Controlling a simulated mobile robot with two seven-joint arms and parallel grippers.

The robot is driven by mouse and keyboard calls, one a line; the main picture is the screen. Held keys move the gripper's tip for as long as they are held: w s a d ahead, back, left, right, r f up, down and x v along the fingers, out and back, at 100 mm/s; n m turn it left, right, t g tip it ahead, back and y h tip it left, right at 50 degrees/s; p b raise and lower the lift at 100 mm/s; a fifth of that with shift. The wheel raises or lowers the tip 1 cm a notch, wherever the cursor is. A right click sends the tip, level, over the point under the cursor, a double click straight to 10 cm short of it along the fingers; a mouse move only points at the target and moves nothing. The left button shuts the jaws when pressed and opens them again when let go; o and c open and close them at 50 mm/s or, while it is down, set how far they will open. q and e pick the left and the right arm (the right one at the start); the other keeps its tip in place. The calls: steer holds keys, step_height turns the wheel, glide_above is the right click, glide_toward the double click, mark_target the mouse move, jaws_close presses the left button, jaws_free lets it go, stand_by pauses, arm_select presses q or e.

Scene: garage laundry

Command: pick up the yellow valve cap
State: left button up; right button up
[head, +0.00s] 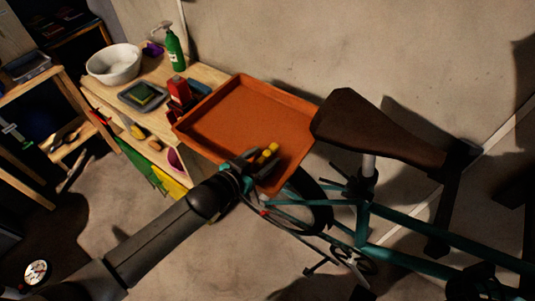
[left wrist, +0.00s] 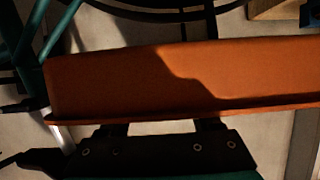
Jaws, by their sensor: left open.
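A small yellow object (head: 267,153), which looks like the valve cap, shows at the near right side of the orange tray (head: 215,113) in the head view. It is right at the tips of my left gripper (head: 256,163), which is open and reaches over the tray's near edge. I cannot tell whether the cap touches a finger. In the left wrist view the tray's orange side (left wrist: 120,85) fills the middle and hides the ends of my fingers. The cap does not show there. My right gripper is not in view.
A teal bicycle (head: 415,233) with a brown saddle (head: 365,128) stands close to the tray's right side.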

arm_select(q)
steer(key=shift+w+d, duration=0.1)
jaws_close()
stand_by(0.5)
